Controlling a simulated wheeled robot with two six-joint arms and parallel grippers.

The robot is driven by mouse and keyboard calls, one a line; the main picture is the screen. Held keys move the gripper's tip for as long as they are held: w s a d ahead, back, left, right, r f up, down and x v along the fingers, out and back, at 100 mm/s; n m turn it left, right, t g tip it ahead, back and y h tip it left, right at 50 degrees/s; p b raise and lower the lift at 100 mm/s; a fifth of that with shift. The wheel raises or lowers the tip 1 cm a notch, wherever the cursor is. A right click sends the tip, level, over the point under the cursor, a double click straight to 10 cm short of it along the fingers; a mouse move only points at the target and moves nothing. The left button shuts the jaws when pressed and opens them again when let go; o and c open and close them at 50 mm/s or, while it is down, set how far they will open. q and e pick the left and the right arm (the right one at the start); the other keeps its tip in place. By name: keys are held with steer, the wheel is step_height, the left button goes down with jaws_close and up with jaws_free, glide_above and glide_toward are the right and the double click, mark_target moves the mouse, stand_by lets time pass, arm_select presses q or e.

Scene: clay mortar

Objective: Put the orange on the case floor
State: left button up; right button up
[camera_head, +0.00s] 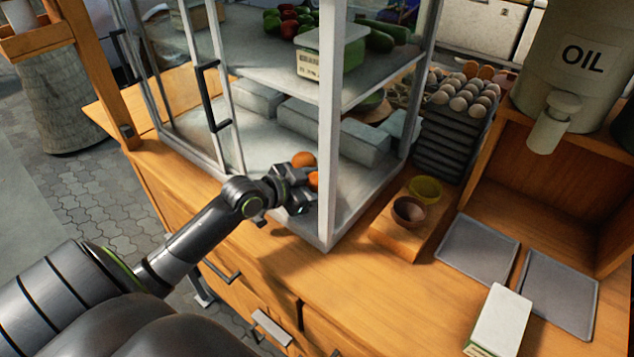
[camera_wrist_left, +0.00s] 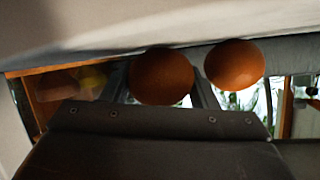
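My left gripper (camera_head: 304,190) reaches through the open front of the glass case, low over the case floor (camera_head: 262,150). One orange (camera_head: 314,180) is at its fingers, partly hidden by the gripper and the case's corner post. In the left wrist view this orange (camera_wrist_left: 161,76) sits between the two fingers, which press close on both sides. A second orange (camera_head: 303,159) rests on the case floor just behind; in the left wrist view it (camera_wrist_left: 235,65) is outside the right-hand finger. Whether the held orange touches the floor is unclear. My right gripper is not in view.
The case's corner post (camera_head: 330,130) stands close to the gripper. Grey blocks (camera_head: 340,130) lie along the back of the case floor. Above is a shelf (camera_head: 270,72) with vegetables. Outside, right, are a brown bowl (camera_head: 408,211), egg trays (camera_head: 450,135) and grey trays (camera_head: 478,248).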

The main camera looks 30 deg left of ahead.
arm_select(q)
steer(key=shift+o, duration=0.5)
steer(key=shift+r, duration=0.25)
steer(key=p+v, duration=0.2)
steer(key=v, duration=0.8)
steer(key=shift+s+a, duration=0.15)
steer(key=shift+s, duration=0.05)
steer(key=shift+p+v, duration=0.45)
steer(key=shift+v, duration=0.3)
steer(key=shift+s+f, duration=0.1)
